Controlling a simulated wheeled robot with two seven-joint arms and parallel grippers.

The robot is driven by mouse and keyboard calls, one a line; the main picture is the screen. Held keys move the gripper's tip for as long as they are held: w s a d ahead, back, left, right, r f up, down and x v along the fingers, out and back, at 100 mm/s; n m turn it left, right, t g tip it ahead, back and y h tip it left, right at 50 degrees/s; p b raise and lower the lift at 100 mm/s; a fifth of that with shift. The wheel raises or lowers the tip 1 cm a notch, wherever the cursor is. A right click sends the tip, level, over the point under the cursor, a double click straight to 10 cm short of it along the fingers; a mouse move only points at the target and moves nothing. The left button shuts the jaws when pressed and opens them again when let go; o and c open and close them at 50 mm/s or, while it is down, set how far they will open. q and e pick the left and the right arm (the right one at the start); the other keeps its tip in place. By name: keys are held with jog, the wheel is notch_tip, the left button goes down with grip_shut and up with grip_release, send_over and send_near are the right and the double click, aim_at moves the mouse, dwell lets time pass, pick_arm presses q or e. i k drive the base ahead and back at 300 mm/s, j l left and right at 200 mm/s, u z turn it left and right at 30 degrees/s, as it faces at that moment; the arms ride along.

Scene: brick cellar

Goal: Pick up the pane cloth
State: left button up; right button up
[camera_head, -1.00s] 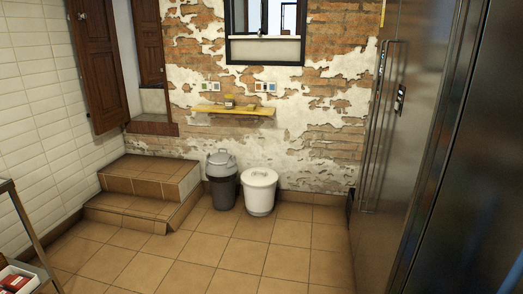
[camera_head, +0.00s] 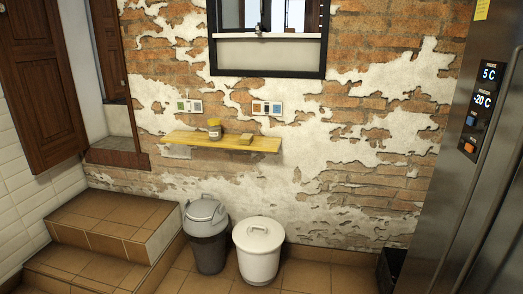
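I cannot make out the pane cloth for certain. A small flat tan item (camera_head: 246,139) lies on the yellow wall shelf (camera_head: 190,137), right of a small jar with a yellow top (camera_head: 214,128). It is too small to tell whether it is a cloth. A window (camera_head: 268,50) with a dark frame and a pale lower panel is above the shelf. Neither of my grippers is in view.
A grey lidded bin (camera_head: 207,235) and a white lidded bucket (camera_head: 259,250) stand on the floor below the shelf. Tiled steps (camera_head: 112,225) are at the left, with an open wooden shutter (camera_head: 40,85) above. A steel fridge (camera_head: 450,190) stands at the right.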

aim_at(246, 139)
jog(key=i, duration=2.4)
